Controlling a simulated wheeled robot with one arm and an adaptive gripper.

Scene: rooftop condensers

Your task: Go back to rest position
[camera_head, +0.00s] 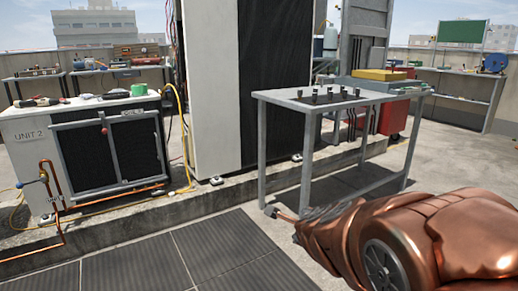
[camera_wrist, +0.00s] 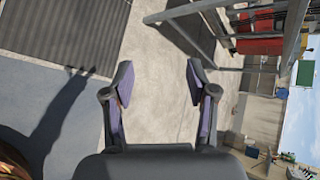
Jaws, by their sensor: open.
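My gripper (camera_wrist: 158,84) is open in the wrist view, with its two dark fingers apart and nothing between them. Bare concrete floor shows behind the fingers. In the head view my copper-coloured arm reaches in from the lower right, and its dark end (camera_head: 283,218) is low in front of the metal table. The gripper's fingertips are hard to make out there.
A metal table (camera_head: 345,101) with small dark items on top stands at right centre. The condenser marked UNIT 2 (camera_head: 28,135) is at left, with tools on top and copper pipes. A tall white cabinet (camera_head: 208,80) stands between. Dark floor mats (camera_head: 215,246) lie in front.

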